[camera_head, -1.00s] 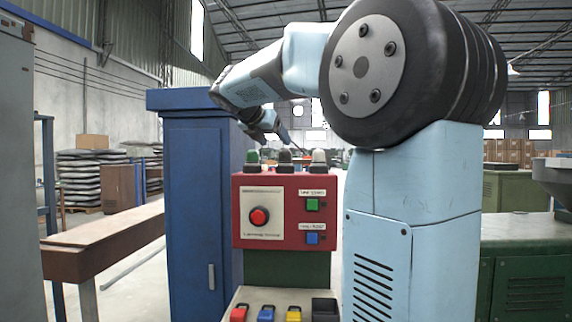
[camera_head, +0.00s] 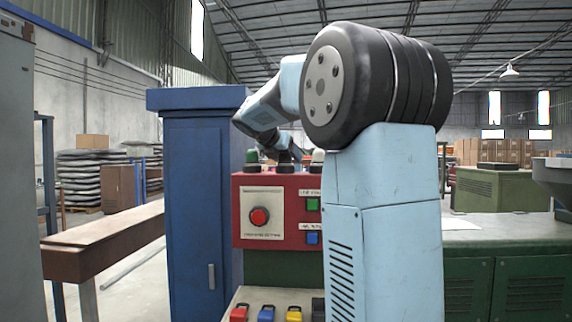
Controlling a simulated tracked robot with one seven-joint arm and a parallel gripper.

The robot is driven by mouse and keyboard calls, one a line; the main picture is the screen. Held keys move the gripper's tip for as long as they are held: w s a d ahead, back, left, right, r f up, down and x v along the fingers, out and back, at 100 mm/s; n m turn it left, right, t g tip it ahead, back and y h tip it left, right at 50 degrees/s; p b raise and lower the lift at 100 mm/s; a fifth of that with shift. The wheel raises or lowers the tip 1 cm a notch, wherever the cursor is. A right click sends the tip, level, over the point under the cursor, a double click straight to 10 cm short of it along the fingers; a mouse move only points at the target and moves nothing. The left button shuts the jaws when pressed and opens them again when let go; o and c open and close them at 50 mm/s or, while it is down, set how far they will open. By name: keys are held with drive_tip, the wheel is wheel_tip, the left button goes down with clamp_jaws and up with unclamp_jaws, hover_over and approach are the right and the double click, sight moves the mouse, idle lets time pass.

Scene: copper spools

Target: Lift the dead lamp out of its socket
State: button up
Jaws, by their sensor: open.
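Three lamps stand in a row on top of the red control box (camera_head: 275,238). The left lamp (camera_head: 252,156) is green, and the right lamp (camera_head: 317,157) is pale, partly cut off by my arm. The middle lamp, dark in the earlier view, is mostly hidden behind my gripper; its dark socket (camera_head: 285,169) shows below. My gripper (camera_head: 287,158) is open and points down at the middle lamp. I cannot tell whether the fingers are around it or touching it.
A shelf below the box holds red (camera_head: 239,313), blue (camera_head: 266,314) and yellow (camera_head: 294,314) blocks and a dark piece partly behind my arm. A blue cabinet (camera_head: 195,200) stands close on the left. A green bench (camera_head: 500,240) is on the right.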

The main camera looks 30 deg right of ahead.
drive_tip(key=c, duration=1.1)
